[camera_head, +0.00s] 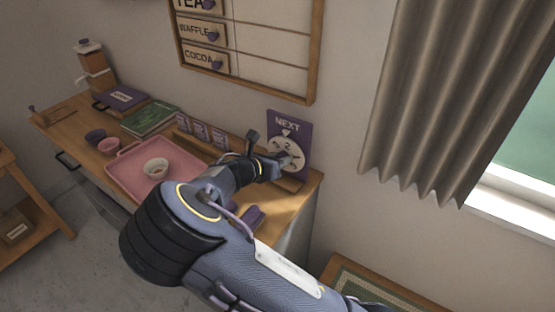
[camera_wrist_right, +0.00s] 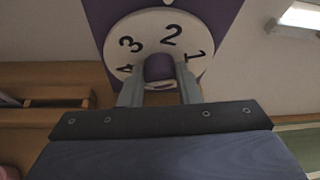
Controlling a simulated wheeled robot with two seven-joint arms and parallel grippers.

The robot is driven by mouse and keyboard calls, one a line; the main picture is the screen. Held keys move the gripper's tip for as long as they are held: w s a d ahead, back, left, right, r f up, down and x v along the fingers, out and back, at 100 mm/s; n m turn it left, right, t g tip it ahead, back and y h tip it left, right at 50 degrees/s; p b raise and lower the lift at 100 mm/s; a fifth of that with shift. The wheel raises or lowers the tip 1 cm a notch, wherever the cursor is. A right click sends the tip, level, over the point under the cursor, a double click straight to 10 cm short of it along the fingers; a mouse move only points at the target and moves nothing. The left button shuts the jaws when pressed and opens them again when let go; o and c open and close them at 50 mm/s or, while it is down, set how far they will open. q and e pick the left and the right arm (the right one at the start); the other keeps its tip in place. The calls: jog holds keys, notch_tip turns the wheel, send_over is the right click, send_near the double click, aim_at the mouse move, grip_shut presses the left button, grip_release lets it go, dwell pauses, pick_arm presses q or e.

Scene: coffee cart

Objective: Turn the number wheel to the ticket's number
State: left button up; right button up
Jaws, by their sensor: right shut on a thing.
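The purple NEXT sign (camera_head: 289,127) stands upright at the right end of the counter, with a white pointer under its lettering. Its white number wheel (camera_head: 296,150) shows a 2 near the top, close under the pointer. In the right wrist view, the wheel (camera_wrist_right: 149,23) shows 4, 3, 2 and 1; its lower part is hidden by my gripper. My right gripper (camera_wrist_right: 160,75) is shut on the purple knob (camera_wrist_right: 159,66) at the wheel's middle. In the head view, the right gripper (camera_head: 286,160) reaches the wheel from the left. I cannot make out a ticket's number. My left gripper is not in view.
A pink tray (camera_head: 126,172) holding a bowl (camera_head: 156,168) lies on the counter. Small purple cards (camera_head: 200,130) stand along the back. Books (camera_head: 150,120) and cups (camera_head: 108,146) are farther left. A menu board (camera_head: 312,60) hangs above; a curtain (camera_head: 430,100) is right.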

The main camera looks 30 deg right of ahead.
jog(key=o, duration=1)
jog(key=shift+v, duration=3.9)
